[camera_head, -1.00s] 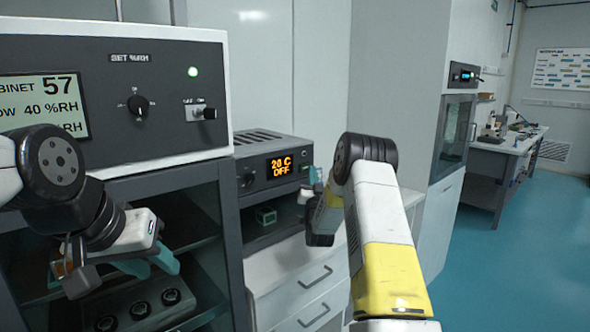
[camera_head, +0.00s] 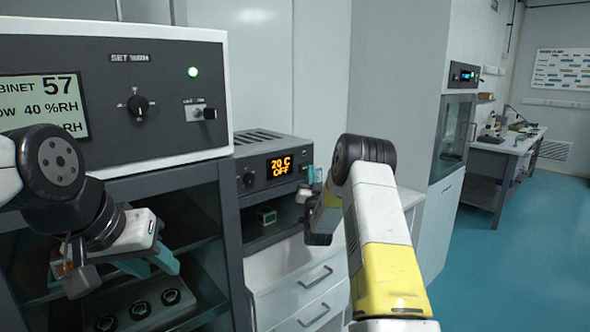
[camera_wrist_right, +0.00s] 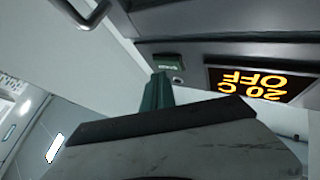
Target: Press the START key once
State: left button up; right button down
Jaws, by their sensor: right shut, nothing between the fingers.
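A small heating unit with an orange display (camera_head: 280,166) reading 20 C OFF stands on the counter. In the right wrist view the display (camera_wrist_right: 262,84) appears upside down. Beside it is a small green key (camera_wrist_right: 168,61) with lettering too small to read; it may be the START key. My right gripper (camera_wrist_right: 159,78) is shut and empty, its teal fingertips close by the key. I cannot tell whether they touch. In the head view the right gripper (camera_head: 309,174) is at the right end of the panel and hides the key. My left gripper (camera_head: 150,263) hangs open and empty at the left.
A large cabinet with a humidity screen (camera_head: 42,103), a dial (camera_head: 138,105) and a switch (camera_head: 205,113) stands at the left. A small green box (camera_head: 266,217) sits in the recess below the display. White drawers (camera_head: 295,285) are underneath. The floor at right is clear.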

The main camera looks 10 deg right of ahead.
jog(key=shift+w+a, duration=0.25)
jog(key=shift+w, duration=0.2)
dwell(0.7)
jog(key=shift+s+d, duration=0.1)
jog(key=shift+s, duration=0.05)
jog(key=shift+s+d, duration=0.35)
jog(key=shift+s, duration=0.25)
jog(key=shift+s+d, duration=0.4)
jog(key=shift+s, duration=0.3)
jog(key=shift+s+d, duration=0.45)
jog(key=shift+s, duration=0.3)
jog(key=shift+s+d, duration=0.4)
jog(key=shift+s, duration=0.3)
